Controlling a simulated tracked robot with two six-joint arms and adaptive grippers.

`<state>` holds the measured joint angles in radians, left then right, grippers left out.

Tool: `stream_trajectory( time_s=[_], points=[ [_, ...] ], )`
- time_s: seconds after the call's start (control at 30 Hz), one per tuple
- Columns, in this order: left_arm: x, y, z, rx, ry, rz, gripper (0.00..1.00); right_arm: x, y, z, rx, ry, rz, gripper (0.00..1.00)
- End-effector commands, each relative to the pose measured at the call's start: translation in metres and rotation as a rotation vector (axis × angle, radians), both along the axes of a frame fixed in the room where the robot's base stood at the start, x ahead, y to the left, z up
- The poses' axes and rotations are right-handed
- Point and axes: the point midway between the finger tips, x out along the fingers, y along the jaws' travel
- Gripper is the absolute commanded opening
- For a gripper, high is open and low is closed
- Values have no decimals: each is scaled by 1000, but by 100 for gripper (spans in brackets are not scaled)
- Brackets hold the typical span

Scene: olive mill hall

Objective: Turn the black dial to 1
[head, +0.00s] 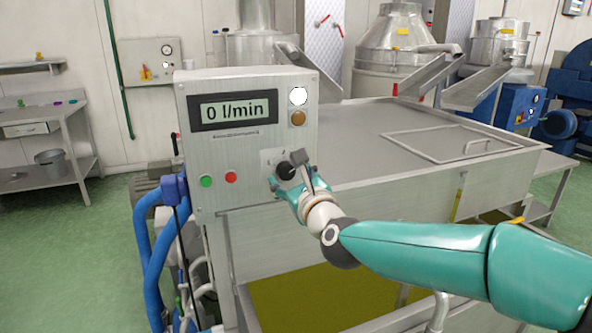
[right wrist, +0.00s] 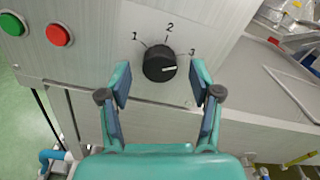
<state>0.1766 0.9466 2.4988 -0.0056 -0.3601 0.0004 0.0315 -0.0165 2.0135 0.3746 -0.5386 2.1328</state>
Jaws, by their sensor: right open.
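The black dial (head: 286,171) is on the front of the grey control box (head: 190,115), at its lower right. In the right wrist view the round dial (right wrist: 159,61) has a scale of 1, 2 and 3. Its white mark points right, close to the 3. My right gripper (right wrist: 161,78) is open, with one finger on each side of the dial and gaps between. In the head view my right gripper (head: 290,187) is in front of the dial and partly covers it. The display (head: 234,110) reads 0 l/min. My left gripper is not in view.
A green button (head: 206,181) and a red button (head: 231,177) sit left of the dial. A white round lamp (head: 298,96) and an orange one (head: 298,118) are above it. A metal tank (head: 370,140) stands behind and right of the box. Blue hoses (head: 148,250) run at its left.

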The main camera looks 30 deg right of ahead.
Motion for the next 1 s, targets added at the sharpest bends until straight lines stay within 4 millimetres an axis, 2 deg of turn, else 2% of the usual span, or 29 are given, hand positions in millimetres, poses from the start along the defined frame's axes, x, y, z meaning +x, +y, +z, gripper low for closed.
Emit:
stream_trajectory(
  time_s=[0.17, 0.47, 0.8, 0.83, 0.87, 0.9, 1.0],
  points=[
    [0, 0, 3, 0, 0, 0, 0, 11, -3, 0, 1, -1, -1, 64],
    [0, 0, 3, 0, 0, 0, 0, 12, -3, 0, 0, 0, -1, 62],
    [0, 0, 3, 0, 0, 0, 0, 12, -3, 0, 0, 0, -1, 5],
    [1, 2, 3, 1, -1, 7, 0, 11, -30, -1, -3, 3, -13, 4],
    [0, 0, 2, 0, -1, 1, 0, 11, -19, 0, -1, 1, -5, 8],
    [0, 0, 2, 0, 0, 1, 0, 11, -14, 0, 1, -2, -6, 4],
    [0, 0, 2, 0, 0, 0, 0, 11, -10, 2, -8, -5, -8, 4]
  ],
)
